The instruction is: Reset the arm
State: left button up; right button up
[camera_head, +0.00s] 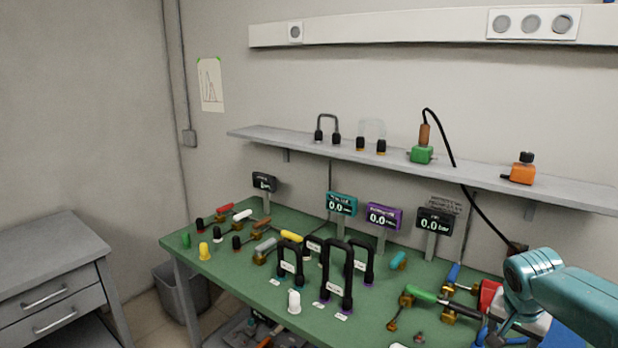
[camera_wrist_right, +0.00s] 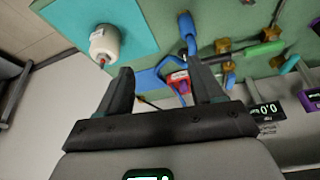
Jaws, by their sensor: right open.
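My right arm, teal, comes into the head view at the lower right, over the right end of the green workbench (camera_head: 232,285). In the right wrist view my right gripper (camera_wrist_right: 160,82) is open, with its two dark fingers apart and nothing between them. Beyond the fingers, the wrist view shows a red part with blue pieces (camera_wrist_right: 180,80) and the bench, seen rotated. My left gripper is not in view.
Several black-handled frames (camera_head: 337,272), valves and fittings crowd the bench. Small displays (camera_head: 383,215) stand along its back. A grey shelf (camera_head: 290,140) above holds a green block (camera_head: 421,154) and an orange block (camera_head: 522,171). A grey drawer cabinet (camera_head: 45,255) stands left.

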jog(key=s+a+f+n+y, duration=0.3)
jog(key=a+f+n+y, duration=0.2)
jog(key=a+f, duration=1.5)
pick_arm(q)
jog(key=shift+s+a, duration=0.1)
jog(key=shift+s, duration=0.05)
pick_arm(e)
jog(key=s+a+f+n+g+y, duration=0.1)
jog(key=s+a+f, duration=0.4)
jog(key=s, duration=0.5)
jog(key=s+a+f+n+g+y, duration=0.1)
jog(key=s+a+f, duration=0.5)
jog(key=s+f, duration=0.3)
jog(key=shift+s+a+n, duration=0.2)
jog(key=shift+s+n, duration=0.2)
jog(key=shift+s, duration=0.8)
